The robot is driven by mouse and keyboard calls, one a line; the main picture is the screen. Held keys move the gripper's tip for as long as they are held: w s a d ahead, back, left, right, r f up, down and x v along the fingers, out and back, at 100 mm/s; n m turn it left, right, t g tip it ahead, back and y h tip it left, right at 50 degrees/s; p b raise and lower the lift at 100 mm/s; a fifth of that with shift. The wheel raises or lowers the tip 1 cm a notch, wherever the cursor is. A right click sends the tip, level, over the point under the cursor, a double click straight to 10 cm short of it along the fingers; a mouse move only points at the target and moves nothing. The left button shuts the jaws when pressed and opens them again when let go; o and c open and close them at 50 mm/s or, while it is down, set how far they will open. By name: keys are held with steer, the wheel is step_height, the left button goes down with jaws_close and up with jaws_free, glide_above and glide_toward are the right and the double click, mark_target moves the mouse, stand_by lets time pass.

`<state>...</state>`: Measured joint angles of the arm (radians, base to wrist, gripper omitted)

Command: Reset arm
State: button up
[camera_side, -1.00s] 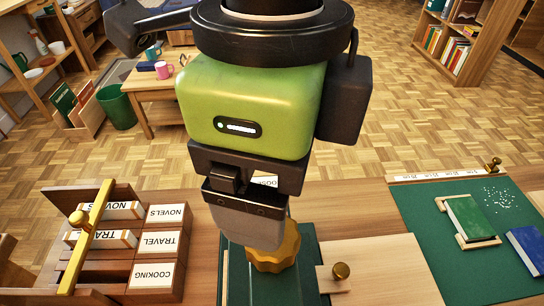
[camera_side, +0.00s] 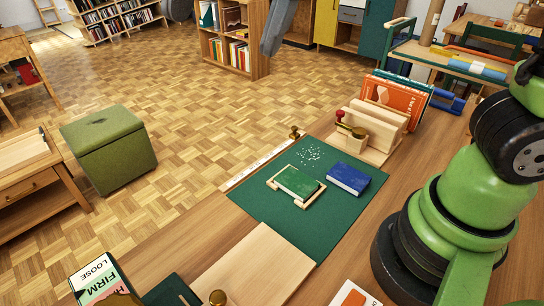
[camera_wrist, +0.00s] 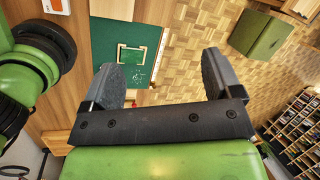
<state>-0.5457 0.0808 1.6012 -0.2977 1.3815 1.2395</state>
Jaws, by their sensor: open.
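My gripper (camera_wrist: 159,60) shows in the wrist view with its two dark fingers wide apart and nothing between them. Beyond the fingers lie the wooden bench and the parquet floor, some way off. A green book (camera_side: 297,182) lies in a wooden frame on the green mat (camera_side: 262,212). A blue book (camera_side: 348,179) lies beside it on the mat.
On the bench, orange books (camera_side: 392,100) stand behind a wooden press (camera_side: 373,125) with a red knob. A pale board (camera_side: 255,268) and a brass knob (camera_side: 217,298) are at the front. A green stool (camera_side: 108,148) stands on the floor. Much of the floor is clear.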

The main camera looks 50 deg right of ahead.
steer(key=s+d+f+n+t, duration=0.2)
steer(key=s+d+n, duration=0.2)
steer(key=d, duration=0.3)
steer(key=s+d+f+n+t, duration=0.1)
steer(key=s+d+n+t, duration=0.2)
steer(key=s+d, duration=0.3)
steer(key=shift+s+d+f+n+h, duration=0.15)
steer(key=shift+d+f+n+h, duration=0.25)
steer(key=shift+n, duration=0.5)
